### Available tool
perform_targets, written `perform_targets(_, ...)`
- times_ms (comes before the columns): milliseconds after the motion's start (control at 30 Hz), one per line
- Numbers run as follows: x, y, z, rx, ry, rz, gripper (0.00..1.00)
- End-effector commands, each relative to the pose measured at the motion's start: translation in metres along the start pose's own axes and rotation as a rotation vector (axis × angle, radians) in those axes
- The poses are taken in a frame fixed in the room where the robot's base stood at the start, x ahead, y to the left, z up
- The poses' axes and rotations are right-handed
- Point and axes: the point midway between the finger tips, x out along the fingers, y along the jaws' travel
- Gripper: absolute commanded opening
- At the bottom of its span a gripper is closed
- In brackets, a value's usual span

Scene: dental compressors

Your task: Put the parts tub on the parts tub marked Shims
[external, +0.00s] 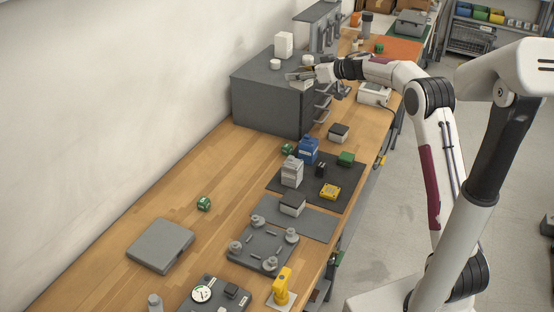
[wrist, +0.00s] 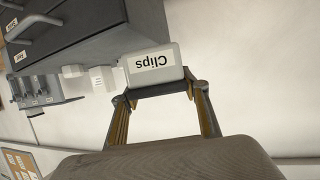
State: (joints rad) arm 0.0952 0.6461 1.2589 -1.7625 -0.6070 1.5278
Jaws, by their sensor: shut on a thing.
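My gripper (external: 312,74) is shut on a small pale parts tub (external: 302,84), held up near the front of the grey drawer cabinet's top. In the wrist view my gripper (wrist: 160,92) has its fingers at either side of this tub (wrist: 155,64), whose label reads Clips, upside down in the picture. No label reading Shims can be read. I cannot tell whether either is the Shims tub.
The grey cabinet (external: 268,100) bears a tall white box (external: 284,44) and small white round things (external: 275,64).

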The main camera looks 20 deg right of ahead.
Motion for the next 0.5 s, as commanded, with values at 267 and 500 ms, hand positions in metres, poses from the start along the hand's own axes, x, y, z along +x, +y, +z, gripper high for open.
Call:
perform_targets(267,-0.038,0.085,0.016,0.033,-0.003,0.083,0.20)
perform_targets(500,-0.065,0.134,0.029,0.053,-0.008,0.131,0.20)
